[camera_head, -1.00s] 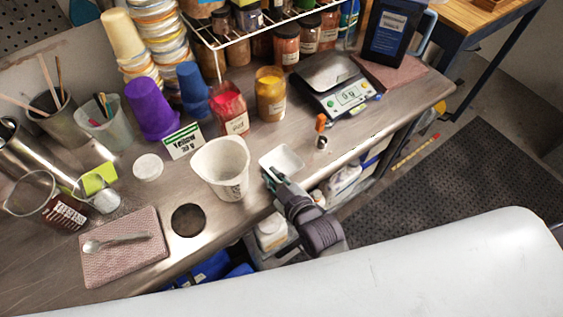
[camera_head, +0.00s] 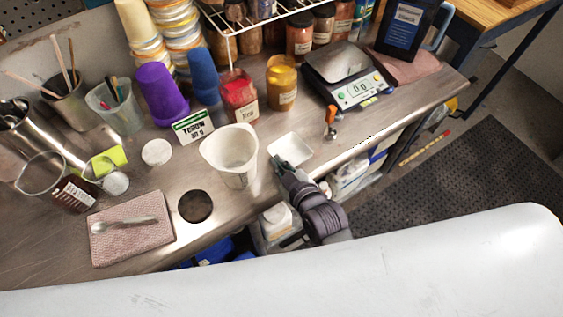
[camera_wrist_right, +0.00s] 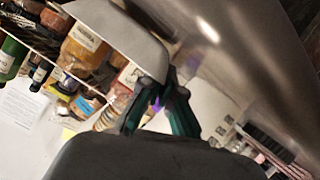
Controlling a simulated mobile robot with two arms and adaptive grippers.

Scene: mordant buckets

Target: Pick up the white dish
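The white dish (camera_head: 291,150) is a small, shallow, roughly square tray near the front edge of the metal bench, right of the white beaker. My right gripper (camera_head: 279,163) reaches in from the front, with its fingertips at the dish's near left rim. In the right wrist view the fingers (camera_wrist_right: 162,82) come together at the edge of the pale dish (camera_wrist_right: 128,42). They look shut on its rim. The dish looks level and at or very close to the bench top. My left gripper is not in view.
The white beaker (camera_head: 231,152) stands close to the left of the dish. A small orange-topped item (camera_head: 330,122) stands to its right, and a scale (camera_head: 352,80) is behind. The bench's front edge is near.

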